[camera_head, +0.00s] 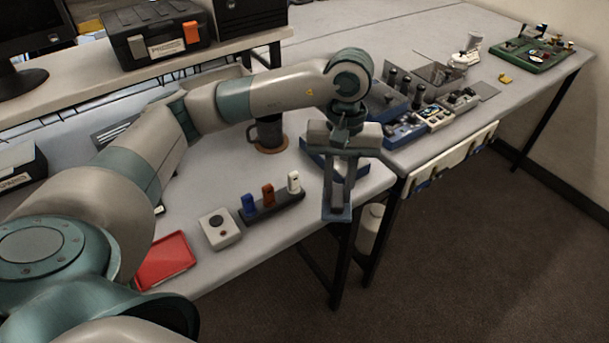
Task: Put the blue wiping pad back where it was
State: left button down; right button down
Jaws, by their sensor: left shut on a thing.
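My left arm reaches in from the left, and its gripper (338,192) hangs pointing down over the front edge of the table. It is shut on a narrow blue piece (336,214), which I take to be the blue wiping pad; the fingers hide much of it. The pad is in the air, clear of the table top. A shallow blue tray (312,150) lies on the table just behind the gripper and is partly hidden by it. My right gripper is not in view.
On the near table (280,228) are a red tray (165,262), a white button box (219,229), a dark rack (274,207) with blue, red and white pieces, and a dark mug (268,132). Blue trays of parts (405,131) and a green board (532,52) stand farther right.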

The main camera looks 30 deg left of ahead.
pick_arm(q)
jog(key=shift+w+a+r+n, duration=0.1)
jog(key=shift+w+n, duration=0.35)
jog(key=shift+n, duration=0.15)
jog(key=w+a+r+n, duration=0.1)
jog(key=w+n, duration=0.2)
jog(key=n, duration=0.2)
jog(key=w+a+r+n+t+b, duration=0.1)
jog(key=w+a+n, duration=0.1)
jog(key=n, duration=0.4)
jog(key=shift+w+a+r+h, duration=0.25)
jog(key=shift+w+r+h, duration=0.15)
jog(key=shift+w, duration=0.2)
jog(key=a+f+p, duration=0.1)
jog(key=a+f, duration=0.1)
jog(key=a, duration=0.1)
jog(key=w+a+f+p, duration=0.1)
jog(key=a+f+p, duration=0.1)
jog(key=a, duration=0.2)
jog(key=w+a+f+p, duration=0.1)
jog(key=a+f, duration=0.2)
jog(key=a, duration=0.1)
jog(key=shift+w+a+p, duration=0.15)
jog(key=shift+a+p, duration=0.05)
jog(key=shift+p, duration=0.1)
